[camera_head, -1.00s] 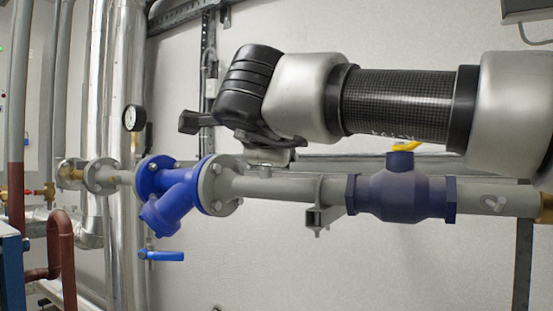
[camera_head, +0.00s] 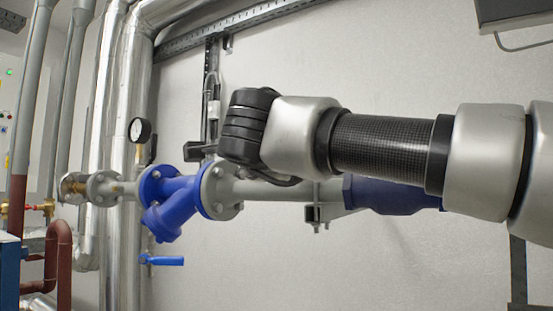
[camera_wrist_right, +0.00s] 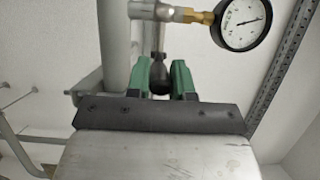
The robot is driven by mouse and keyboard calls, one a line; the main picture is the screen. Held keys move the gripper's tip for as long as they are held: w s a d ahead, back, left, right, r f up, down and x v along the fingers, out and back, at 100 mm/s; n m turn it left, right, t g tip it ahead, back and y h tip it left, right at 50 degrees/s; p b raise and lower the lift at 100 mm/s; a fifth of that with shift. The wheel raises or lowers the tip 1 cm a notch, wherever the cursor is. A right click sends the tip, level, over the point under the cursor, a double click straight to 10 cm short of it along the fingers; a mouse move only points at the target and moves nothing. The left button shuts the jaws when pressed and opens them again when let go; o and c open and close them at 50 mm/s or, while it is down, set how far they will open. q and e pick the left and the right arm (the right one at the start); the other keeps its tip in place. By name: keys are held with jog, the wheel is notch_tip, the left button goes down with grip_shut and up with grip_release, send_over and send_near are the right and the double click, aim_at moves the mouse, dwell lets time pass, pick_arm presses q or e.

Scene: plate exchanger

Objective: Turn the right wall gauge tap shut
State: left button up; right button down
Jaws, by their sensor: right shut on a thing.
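In the right wrist view, a round white-faced gauge (camera_wrist_right: 243,22) with a brass fitting sits at the upper right on a grey pipe. A tap with a dark handle (camera_wrist_right: 159,80) stands below the fitting's line. My right gripper (camera_wrist_right: 160,78) has its green fingers on both sides of this dark handle and is shut on it. In the head view my right arm reaches in from the right, and its hand covers the tap and this gauge. My left gripper is not in view.
In the head view, another gauge (camera_head: 140,130) is by the silver pipes at left. A blue strainer (camera_head: 178,205) and a dark blue valve (camera_head: 388,196), partly behind my arm, sit on the horizontal grey pipe. A blue lever (camera_head: 163,260) is below. The lower wall is clear.

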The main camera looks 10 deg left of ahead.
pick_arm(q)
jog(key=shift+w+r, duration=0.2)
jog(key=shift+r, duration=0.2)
pick_arm(e)
jog(key=shift+f, duration=0.15)
jog(key=c, duration=1)
grip_release()
jog(key=shift+s, duration=0.2)
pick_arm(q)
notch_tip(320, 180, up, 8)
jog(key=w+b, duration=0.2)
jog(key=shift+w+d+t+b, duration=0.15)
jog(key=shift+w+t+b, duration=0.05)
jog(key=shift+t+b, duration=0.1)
pick_arm(e)
jog(key=s, duration=1)
jog(key=shift+s+d, duration=0.25)
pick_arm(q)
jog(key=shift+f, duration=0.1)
